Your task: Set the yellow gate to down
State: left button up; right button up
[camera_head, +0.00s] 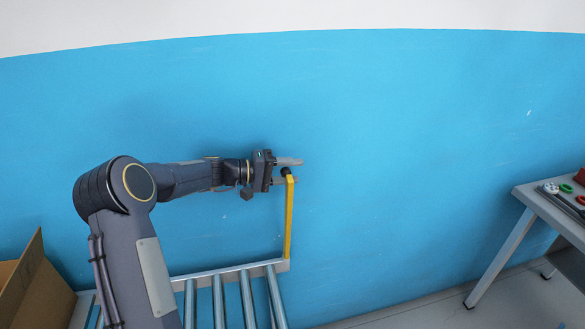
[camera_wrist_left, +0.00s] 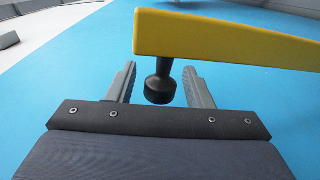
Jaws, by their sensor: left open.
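The yellow gate (camera_head: 288,220) is a narrow bar standing upright at the far right corner of a roller conveyor. A black knob (camera_head: 286,171) sits at its top end. My left gripper (camera_head: 301,171) is at the top of the gate, pointing right, with its fingers apart around the knob. In the left wrist view the yellow gate (camera_wrist_left: 230,38) crosses the upper right, and its black knob (camera_wrist_left: 158,88) lies between the two open fingers (camera_wrist_left: 160,88), nearer the right one. I cannot tell whether a finger touches it. My right gripper is not in view.
The roller conveyor (camera_head: 222,271) lies below the arm. A cardboard box (camera_head: 33,285) stands at the lower left. A grey table (camera_head: 543,205) with small coloured parts is at the right. A blue and white wall (camera_head: 420,130) is behind. The floor between conveyor and table is clear.

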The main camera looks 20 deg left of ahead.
pick_arm(q)
jog(key=shift+w+d+f, duration=0.1)
jog(key=shift+w+d, duration=0.05)
jog(key=shift+d, duration=0.05)
jog(key=shift+c, duration=0.2)
grip_shut()
